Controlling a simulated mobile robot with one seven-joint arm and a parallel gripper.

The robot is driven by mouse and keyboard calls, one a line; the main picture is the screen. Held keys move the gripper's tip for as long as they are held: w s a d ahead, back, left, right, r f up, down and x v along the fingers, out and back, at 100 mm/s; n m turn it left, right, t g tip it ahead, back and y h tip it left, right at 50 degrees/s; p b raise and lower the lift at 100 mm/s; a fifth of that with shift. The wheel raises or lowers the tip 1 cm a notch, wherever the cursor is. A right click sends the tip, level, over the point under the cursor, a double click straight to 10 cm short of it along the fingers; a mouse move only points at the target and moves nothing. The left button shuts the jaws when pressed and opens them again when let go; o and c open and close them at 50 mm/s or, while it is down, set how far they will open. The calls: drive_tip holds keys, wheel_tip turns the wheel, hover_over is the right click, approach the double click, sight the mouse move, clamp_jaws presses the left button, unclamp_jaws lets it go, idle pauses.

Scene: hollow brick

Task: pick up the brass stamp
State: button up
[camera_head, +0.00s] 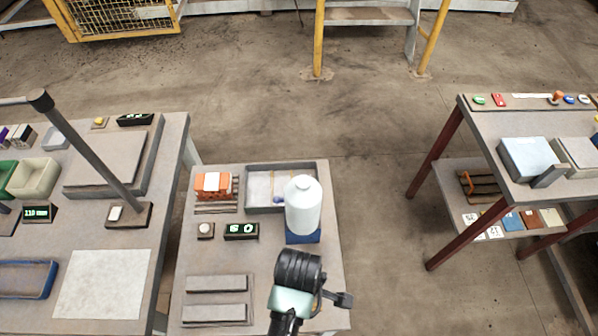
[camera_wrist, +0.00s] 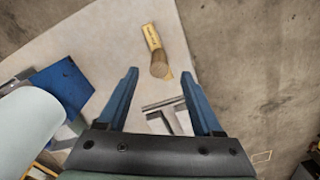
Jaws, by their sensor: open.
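The brass stamp (camera_wrist: 157,54) shows in the wrist view as a small brass-brown cylinder with a yellow lettered side strip. It is on the pale tabletop (camera_wrist: 120,40), near the edge beyond which the floor shows. My gripper (camera_wrist: 159,73) is open, with its two blue fingers apart and nothing held. The stamp appears just beyond the fingertips, roughly centred between them; the height gap is hard to judge. In the head view my arm reaches over the near right of the middle table, and I cannot make out the stamp there.
A white bottle (camera_head: 303,205) on a blue base (camera_head: 303,237) stands close by; it also shows in the wrist view (camera_wrist: 30,130). A grey tray (camera_head: 262,209), an orange-and-white item (camera_head: 213,184) and a green-lit display (camera_head: 241,231) share the table. Grey bars (camera_head: 216,313) lie at front left.

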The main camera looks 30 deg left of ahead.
drive_tip(key=shift+f+p, duration=0.35)
drive_tip(key=shift+f, duration=2.65)
drive_tip(key=shift+w+d, duration=0.1)
clamp_jaws()
